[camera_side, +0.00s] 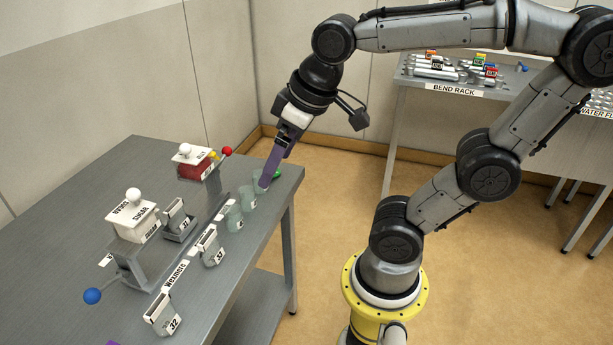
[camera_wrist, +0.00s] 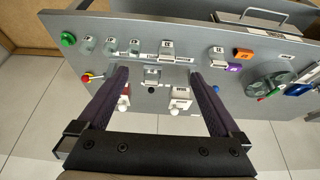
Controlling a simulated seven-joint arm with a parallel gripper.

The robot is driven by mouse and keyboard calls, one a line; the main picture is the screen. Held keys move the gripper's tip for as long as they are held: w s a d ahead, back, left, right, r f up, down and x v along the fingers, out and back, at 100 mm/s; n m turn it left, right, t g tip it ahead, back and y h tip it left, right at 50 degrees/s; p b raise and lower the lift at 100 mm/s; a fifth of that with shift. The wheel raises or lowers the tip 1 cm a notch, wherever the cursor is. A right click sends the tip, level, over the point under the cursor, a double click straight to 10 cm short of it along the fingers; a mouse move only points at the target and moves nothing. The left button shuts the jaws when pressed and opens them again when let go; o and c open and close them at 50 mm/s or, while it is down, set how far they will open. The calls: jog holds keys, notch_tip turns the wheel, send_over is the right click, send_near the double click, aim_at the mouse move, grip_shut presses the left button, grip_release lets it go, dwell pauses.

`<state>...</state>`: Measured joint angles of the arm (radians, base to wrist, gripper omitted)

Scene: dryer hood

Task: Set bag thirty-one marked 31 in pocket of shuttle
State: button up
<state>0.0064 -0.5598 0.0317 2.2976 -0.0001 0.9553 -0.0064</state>
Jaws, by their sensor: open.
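A pale bag (camera_side: 208,240) in a small grey holder has a number that looks like 31 or 37; it seems to be the white-topped block in the wrist view (camera_wrist: 167,48). A similar bag marked 32 (camera_side: 163,310) stands nearer the front. A grey pocketed block (camera_side: 178,222), perhaps the shuttle, sits between two lidded boxes; its label is too small to read surely. It also shows in the wrist view (camera_wrist: 152,76). My gripper (camera_side: 265,184) is open and empty, its purple fingers pointing down near the cups at the table's right edge.
Several translucent green cups (camera_side: 234,216) line the table edge by my fingers. A white box (camera_side: 133,217) with a knob and a red box (camera_side: 194,167) flank the block. A blue ball handle (camera_side: 92,296) and a red one (camera_side: 227,150) stick out.

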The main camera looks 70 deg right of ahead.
jog(key=shift+t, duration=0.4)
jog(key=s+f, duration=0.2)
jog(key=s, duration=0.3)
jog(key=shift+f, duration=0.4)
